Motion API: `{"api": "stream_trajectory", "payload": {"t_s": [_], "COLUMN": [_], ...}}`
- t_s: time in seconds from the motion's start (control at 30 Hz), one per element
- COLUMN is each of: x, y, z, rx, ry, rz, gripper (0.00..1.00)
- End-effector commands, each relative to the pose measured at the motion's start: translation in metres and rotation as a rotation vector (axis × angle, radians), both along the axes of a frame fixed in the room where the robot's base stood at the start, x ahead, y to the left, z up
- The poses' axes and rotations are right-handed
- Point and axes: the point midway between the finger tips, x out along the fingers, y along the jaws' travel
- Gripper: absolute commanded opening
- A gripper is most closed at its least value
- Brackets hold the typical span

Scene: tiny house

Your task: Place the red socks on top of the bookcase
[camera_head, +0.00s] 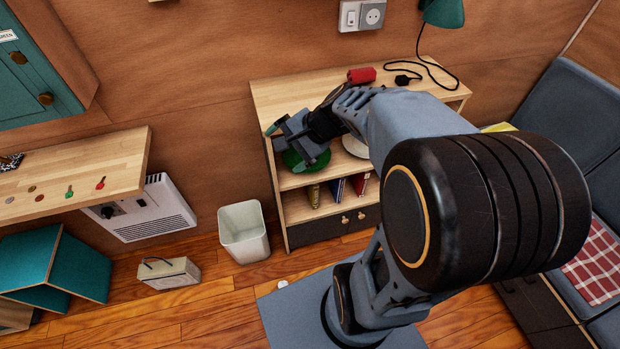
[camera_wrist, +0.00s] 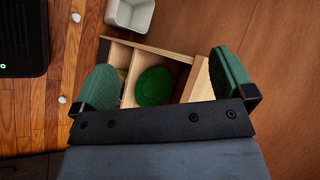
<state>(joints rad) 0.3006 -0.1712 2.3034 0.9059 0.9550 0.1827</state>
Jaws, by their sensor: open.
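A rolled red bundle (camera_head: 362,75), which looks like the red socks, lies on the wooden top of the bookcase (camera_head: 285,92) near the wall. My gripper (camera_head: 285,148) is in front of the bookcase's left part, left of and apart from the red bundle. Its two green fingers are spread in the wrist view (camera_wrist: 165,80), with nothing held between them. The wrist view shows the bookcase (camera_wrist: 175,52) from above, with a green round dish (camera_wrist: 154,86) on a shelf. The red bundle does not show there. My arm hides the right part of the bookcase.
A black cord and plug (camera_head: 403,79) and a green lamp (camera_head: 443,12) are at the top's right end. A white bin (camera_head: 243,231) stands left of the bookcase. A wooden counter (camera_head: 75,180) is at left, a dark sofa (camera_head: 565,120) at right.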

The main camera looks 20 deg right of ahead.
Motion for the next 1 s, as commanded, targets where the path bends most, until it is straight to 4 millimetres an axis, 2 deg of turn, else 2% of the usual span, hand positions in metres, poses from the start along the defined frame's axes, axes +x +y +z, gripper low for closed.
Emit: {"api": "stream_trajectory", "payload": {"t_s": [0.03,0.1,0.2,0.3,0.53,0.87,1.0], "x": [-0.022,-0.046,-0.072,-0.088,-0.102,-0.103,-0.103], "y": [0.011,0.014,0.011,0.004,-0.007,-0.009,-0.009], "z": [-0.002,-0.007,-0.010,-0.011,-0.010,-0.009,0.003], "rx": [-0.131,-0.305,-0.517,-0.684,-0.881,-0.905,-0.908], "ry": [-0.023,-0.050,-0.090,-0.125,-0.168,-0.172,-0.176], "rz": [0.137,0.305,0.508,0.658,0.827,0.847,0.843], "gripper": [1.00,1.00,1.00,1.00,1.00,1.00,1.00]}}
